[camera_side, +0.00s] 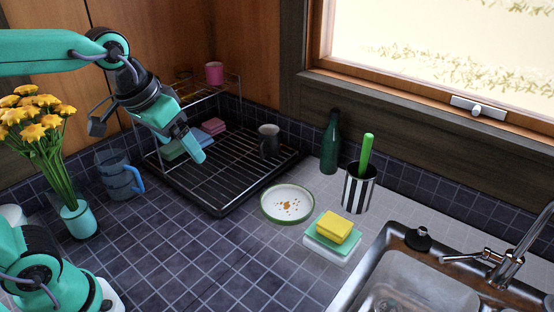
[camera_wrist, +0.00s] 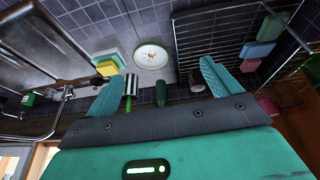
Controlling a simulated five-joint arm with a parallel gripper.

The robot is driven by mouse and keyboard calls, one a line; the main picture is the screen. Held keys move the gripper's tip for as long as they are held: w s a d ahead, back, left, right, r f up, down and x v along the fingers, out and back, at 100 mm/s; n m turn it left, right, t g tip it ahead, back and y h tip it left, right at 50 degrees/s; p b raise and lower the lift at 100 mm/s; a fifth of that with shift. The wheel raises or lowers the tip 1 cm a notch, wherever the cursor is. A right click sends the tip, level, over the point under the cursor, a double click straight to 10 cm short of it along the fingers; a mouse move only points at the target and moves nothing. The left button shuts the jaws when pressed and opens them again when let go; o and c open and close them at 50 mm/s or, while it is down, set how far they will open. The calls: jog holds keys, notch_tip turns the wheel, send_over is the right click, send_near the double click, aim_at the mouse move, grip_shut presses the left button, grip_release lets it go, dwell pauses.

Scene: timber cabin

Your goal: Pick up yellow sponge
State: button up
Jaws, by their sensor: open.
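The yellow sponge (camera_side: 334,228) lies on top of a teal sponge (camera_side: 322,243) with a white block under it, between the plate and the sink in the side view. In the wrist view the yellow sponge (camera_wrist: 107,67) shows at upper left, just beyond the left finger. My gripper (camera_side: 194,150) is raised over the dish rack, well to the left of the sponge stack in the side view. In the wrist view its two teal fingers stand wide apart with nothing between them (camera_wrist: 162,72).
A plate with crumbs (camera_side: 288,204) lies beside the stack. A striped cup (camera_side: 358,190) with a green handle and a green bottle (camera_side: 330,145) stand behind. The black dish rack (camera_side: 225,170) holds a dark mug (camera_side: 269,140). The steel sink (camera_side: 375,270) is at right; the front counter is clear.

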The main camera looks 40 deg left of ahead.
jog(key=w+d+g, duration=0.1)
jog(key=w+d, duration=0.4)
jog(key=w, duration=0.3)
jog(key=g, duration=0.3)
send_near(335, 223)
jog(key=shift+a+f, duration=0.45)
jog(key=shift+f, duration=0.1)
jog(key=shift+w+d+f, duration=0.15)
jog(key=shift+d+f, duration=0.45)
jog(key=shift+f, duration=3.75)
jog(key=c, duration=1)
jog(key=shift+r, duration=0.25)
jog(key=shift+c, duration=0.2)
